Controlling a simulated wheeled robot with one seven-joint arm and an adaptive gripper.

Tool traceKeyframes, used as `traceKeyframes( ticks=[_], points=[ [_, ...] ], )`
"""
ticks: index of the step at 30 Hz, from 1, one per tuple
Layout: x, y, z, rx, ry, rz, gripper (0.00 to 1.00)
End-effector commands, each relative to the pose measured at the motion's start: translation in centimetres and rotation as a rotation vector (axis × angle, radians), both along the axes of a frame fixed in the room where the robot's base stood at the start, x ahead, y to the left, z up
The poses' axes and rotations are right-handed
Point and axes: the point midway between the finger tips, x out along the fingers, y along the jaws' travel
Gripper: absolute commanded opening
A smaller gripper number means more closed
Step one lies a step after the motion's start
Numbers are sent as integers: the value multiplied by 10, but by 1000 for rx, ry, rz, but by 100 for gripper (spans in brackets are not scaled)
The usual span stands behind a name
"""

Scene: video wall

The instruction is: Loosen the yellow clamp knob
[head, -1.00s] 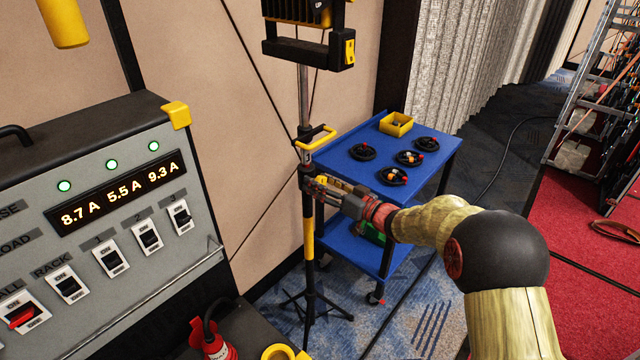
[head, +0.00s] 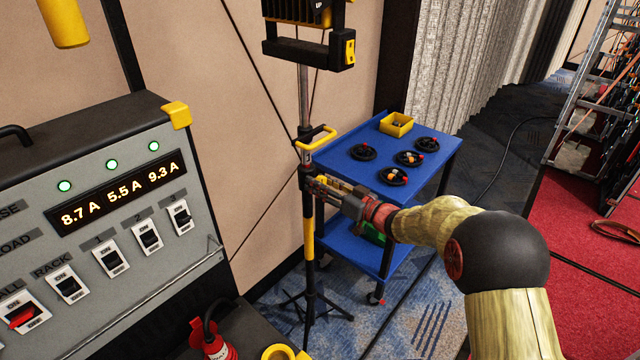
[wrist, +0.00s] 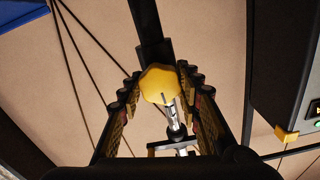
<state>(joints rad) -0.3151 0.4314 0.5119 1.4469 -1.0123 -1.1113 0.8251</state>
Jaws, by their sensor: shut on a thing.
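The yellow clamp knob (wrist: 159,84) shows in the wrist view as a lobed disc with a small dark slot mark near its lower edge. It sits on the black clamp of the lamp stand's pole (head: 304,100). My gripper (wrist: 158,92) has one finger on each side of the knob and is shut on it. In the head view my gripper (head: 316,184) reaches the stand at the clamp from the right, and its fingers mostly hide the knob there.
A work lamp (head: 310,40) tops the stand, with a yellow handle (head: 318,138) above the clamp. A blue cart (head: 350,185) carrying coiled cables and a yellow bin (head: 396,124) stands behind my gripper. A grey power panel (head: 120,210) is at left.

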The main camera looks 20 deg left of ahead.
Motion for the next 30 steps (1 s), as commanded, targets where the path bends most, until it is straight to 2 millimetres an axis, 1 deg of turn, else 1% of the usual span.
traceKeyframes(
  ticks=[18, 24, 30],
  points=[
    [0, 0, 0, -147, -355, -1, 9],
    [-1, 0, 0, -173, -417, -1, 9],
    [-1, 0, 0, -182, -437, -1, 9]
  ],
)
